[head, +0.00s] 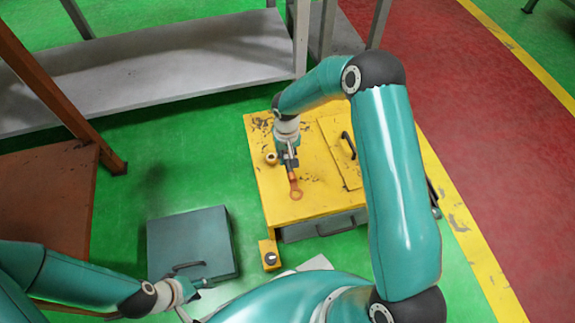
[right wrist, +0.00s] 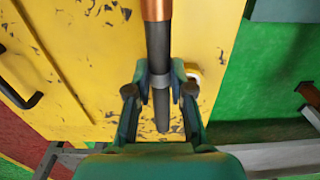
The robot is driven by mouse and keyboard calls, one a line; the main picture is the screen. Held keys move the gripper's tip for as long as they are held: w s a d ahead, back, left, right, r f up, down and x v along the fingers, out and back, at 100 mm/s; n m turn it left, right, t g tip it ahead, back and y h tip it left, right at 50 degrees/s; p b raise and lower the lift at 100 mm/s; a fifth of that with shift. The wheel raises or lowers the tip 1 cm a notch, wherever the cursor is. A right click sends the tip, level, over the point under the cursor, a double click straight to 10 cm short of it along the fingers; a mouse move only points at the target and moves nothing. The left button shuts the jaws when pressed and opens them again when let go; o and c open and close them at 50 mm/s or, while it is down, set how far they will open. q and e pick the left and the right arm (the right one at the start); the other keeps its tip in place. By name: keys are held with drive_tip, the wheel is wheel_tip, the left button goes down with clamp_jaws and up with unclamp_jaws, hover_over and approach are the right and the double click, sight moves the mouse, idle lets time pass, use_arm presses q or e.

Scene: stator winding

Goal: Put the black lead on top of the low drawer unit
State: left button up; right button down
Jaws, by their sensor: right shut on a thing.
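The black lead (right wrist: 158,48) is a dark straight rod with a copper end. In the head view its orange copper ring end (head: 296,194) shows over the worn yellow top of the low drawer unit (head: 315,204). My right gripper (head: 290,163) is shut on the lead. In the right wrist view the gripper (right wrist: 161,80) has a finger on each side of the rod. I cannot tell whether the lead touches the top. My left gripper (head: 198,287) is low at the left, beside a grey-teal box; its fingers are too small to read.
The grey-teal box (head: 187,235) with a black handle stands on the green floor, left of the drawer unit. A small brass-coloured ring (head: 271,158) is on the unit's top near the gripper. A grey shelf (head: 160,70) runs behind. A brown table (head: 45,195) stands at left.

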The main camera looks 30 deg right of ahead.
sight(287, 164)
drive_tip(key=shift+f+b, duration=0.65)
drive_tip(key=shift+f, duration=1.5)
drive_tip(key=shift+f, duration=0.2)
drive_tip(key=c, duration=1)
unclamp_jaws()
drive_tip(key=shift+r, duration=0.1)
drive_tip(key=shift+r, duration=0.1)
